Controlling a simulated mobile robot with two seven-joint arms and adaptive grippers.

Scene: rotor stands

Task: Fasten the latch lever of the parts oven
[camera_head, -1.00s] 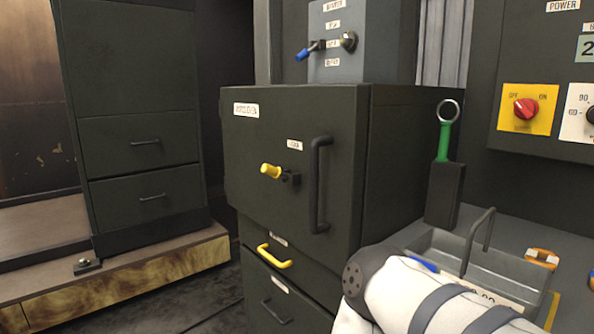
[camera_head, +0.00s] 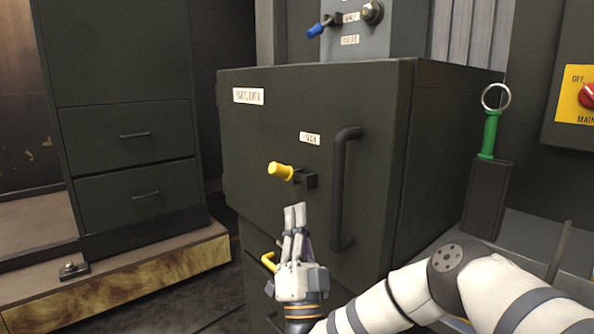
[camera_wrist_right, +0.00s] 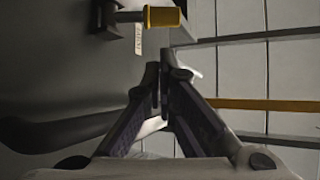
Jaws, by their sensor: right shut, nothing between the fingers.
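The parts oven (camera_head: 370,110) is a dark green cabinet in the middle of the head view, its door closed. Its latch lever has a yellow knob (camera_head: 281,171) on a black pivot block (camera_head: 305,180); the knob points left. The yellow knob also shows at the top of the right wrist view (camera_wrist_right: 164,17). My right gripper (camera_head: 294,208) is just below the lever, fingers pointing up, shut and empty, apart from the knob. In the wrist view the fingertips (camera_wrist_right: 160,72) are close together below the knob. My left gripper is not in view.
A black vertical door handle (camera_head: 343,190) stands right of the lever. A yellow drawer handle (camera_head: 268,262) is below, partly behind my gripper. A green-handled ring tool (camera_head: 490,134) stands in a dark holder at right. A drawer cabinet (camera_head: 125,130) stands at left.

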